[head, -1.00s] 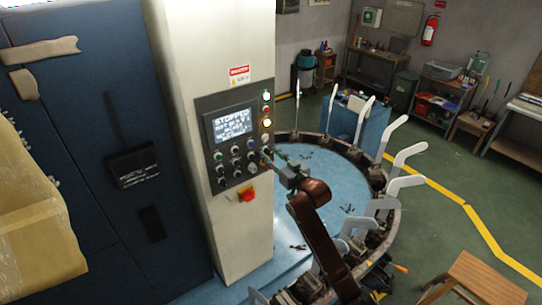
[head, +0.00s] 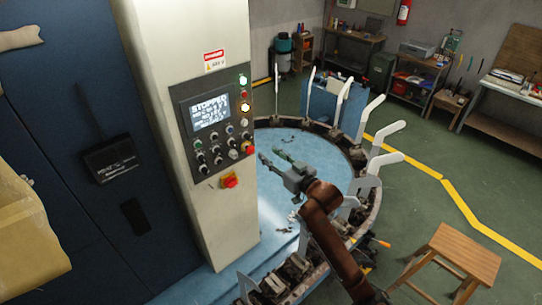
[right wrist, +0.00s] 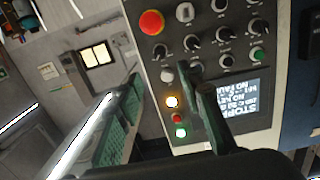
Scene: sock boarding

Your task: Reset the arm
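My right gripper (head: 271,156) is just right of the control panel (head: 214,127) in the head view, apart from it, over the blue round platform. Its fingers are spread and nothing is between them. In the right wrist view the open gripper (right wrist: 160,76) points toward the panel (right wrist: 215,65), which appears turned there. The panel has a lit screen (head: 208,111) reading "STOPPED", several knobs, and lit green and yellow lamps. A red emergency button (right wrist: 152,22) also shows in the right wrist view. My left gripper is not in view.
A ring of upright white sock boards (head: 369,122) stands around the blue platform (head: 271,205), close to my right arm. A wooden stool (head: 455,254) stands at lower right. Workbenches line the back wall.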

